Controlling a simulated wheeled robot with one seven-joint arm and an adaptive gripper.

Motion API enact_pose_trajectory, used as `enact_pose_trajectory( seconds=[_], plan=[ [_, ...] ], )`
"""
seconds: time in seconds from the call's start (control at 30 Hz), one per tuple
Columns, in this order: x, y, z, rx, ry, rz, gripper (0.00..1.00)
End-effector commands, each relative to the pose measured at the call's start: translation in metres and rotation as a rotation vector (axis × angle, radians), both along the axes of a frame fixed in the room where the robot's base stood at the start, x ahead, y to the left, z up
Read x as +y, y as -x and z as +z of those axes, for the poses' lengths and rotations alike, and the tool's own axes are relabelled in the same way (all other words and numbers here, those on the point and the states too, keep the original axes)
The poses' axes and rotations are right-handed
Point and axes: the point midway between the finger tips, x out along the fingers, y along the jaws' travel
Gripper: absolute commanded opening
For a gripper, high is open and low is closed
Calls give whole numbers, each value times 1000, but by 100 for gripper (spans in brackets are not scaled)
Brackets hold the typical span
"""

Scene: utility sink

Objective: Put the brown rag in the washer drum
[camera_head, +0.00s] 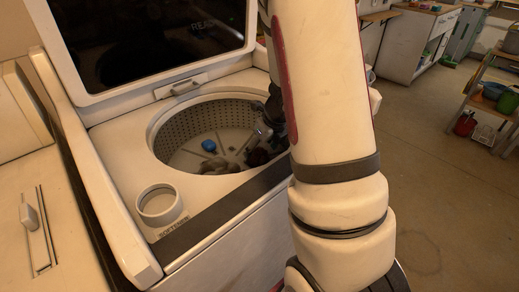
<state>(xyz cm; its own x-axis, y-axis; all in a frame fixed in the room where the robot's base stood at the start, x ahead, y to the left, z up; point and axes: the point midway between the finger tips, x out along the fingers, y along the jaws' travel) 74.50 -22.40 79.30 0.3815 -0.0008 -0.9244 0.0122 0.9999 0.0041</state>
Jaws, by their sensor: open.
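The top-loading washer has its lid up, and its round drum (185,133) is open. My gripper (262,134) is at the right side of the drum opening, over or just inside it, and is partly hidden behind my arm. It is open. A dark brown cloth (257,157), likely the brown rag, lies in the drum just below my gripper. I see no cloth held in the jaws. A grey-brown cloth (217,166) and a small blue item (209,145) also lie in the drum.
The raised lid (150,40) stands behind the drum. A round softener cup (159,203) is at the washer's front left corner. My arm covers the washer's right side. Open floor (440,180) lies to the right, with a shelf (490,95) and cabinets beyond.

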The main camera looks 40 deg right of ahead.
Motion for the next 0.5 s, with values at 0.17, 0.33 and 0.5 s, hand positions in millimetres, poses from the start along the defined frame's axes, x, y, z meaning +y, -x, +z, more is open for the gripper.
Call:
enact_pose_trajectory(
  seconds=[0.17, 0.33, 0.5],
  plan=[
    [0, 15, 41, -3, 1, 0, 69],
    [0, 26, 66, -2, 0, 0, 69],
    [0, 32, 78, 0, 0, 1, 69]
  ],
)
